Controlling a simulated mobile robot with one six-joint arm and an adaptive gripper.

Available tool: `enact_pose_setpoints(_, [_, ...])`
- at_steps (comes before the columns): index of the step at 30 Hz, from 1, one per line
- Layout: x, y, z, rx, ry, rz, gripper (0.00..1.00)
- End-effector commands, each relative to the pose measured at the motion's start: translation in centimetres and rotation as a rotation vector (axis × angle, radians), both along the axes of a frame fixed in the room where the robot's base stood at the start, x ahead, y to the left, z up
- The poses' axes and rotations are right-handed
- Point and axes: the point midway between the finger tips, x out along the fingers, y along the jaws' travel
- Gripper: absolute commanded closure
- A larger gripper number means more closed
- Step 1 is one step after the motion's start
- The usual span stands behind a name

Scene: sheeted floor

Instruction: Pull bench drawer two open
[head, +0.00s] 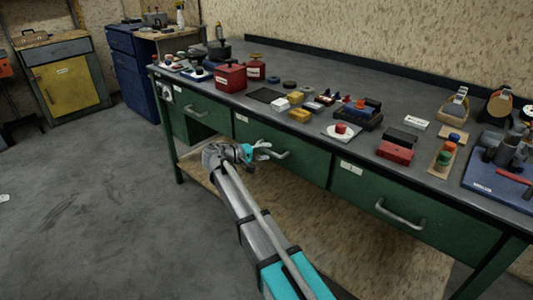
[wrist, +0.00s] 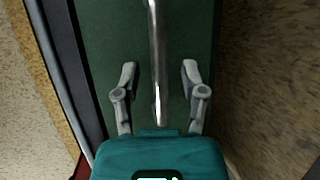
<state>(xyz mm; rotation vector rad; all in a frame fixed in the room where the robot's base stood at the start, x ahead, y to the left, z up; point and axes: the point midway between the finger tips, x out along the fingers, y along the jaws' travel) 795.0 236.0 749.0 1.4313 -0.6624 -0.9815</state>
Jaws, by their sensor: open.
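The green workbench has several green drawer fronts under its grey top. The middle drawer (head: 300,158) has a metal bar handle (head: 279,155) and looks shut; its label is too small to read. My gripper (head: 263,150) is at this handle, with its fingers open. In the wrist view the handle (wrist: 154,50) runs between the two spread fingers of my gripper (wrist: 158,76), with a gap on each side. The green drawer front (wrist: 105,35) lies behind it. I cannot tell whether anything touches the handle.
A right drawer (head: 420,216) and a left drawer (head: 205,108) flank the middle one. The bench top (head: 310,75) holds red boxes, small blocks and tools. A wooden lower shelf (head: 350,245) lies beneath. The grey floor (head: 90,200) on the left is mostly clear.

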Motion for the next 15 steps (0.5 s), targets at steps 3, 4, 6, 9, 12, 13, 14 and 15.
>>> enact_pose_setpoints(3, [0.38,-0.71,-0.18,0.0,0.0,0.0,0.46])
enact_pose_setpoints(4, [0.44,-0.8,-0.19,0.0,0.0,0.0,0.46])
enact_pose_setpoints(6, [0.53,-0.95,-0.2,0.0,0.0,0.0,0.46])
enact_pose_setpoints(9, [0.56,-1.01,-0.19,0.0,0.0,0.0,0.46])
enact_pose_setpoints(12, [0.56,-1.0,-0.19,0.0,0.0,0.0,0.46])
enact_pose_setpoints(13, [0.56,-1.0,-0.19,0.0,0.0,0.0,0.46])
enact_pose_setpoints(14, [0.55,-0.99,-0.19,0.0,0.0,0.0,0.46])
enact_pose_setpoints(15, [0.55,-0.99,-0.19,0.0,0.0,0.0,0.46])
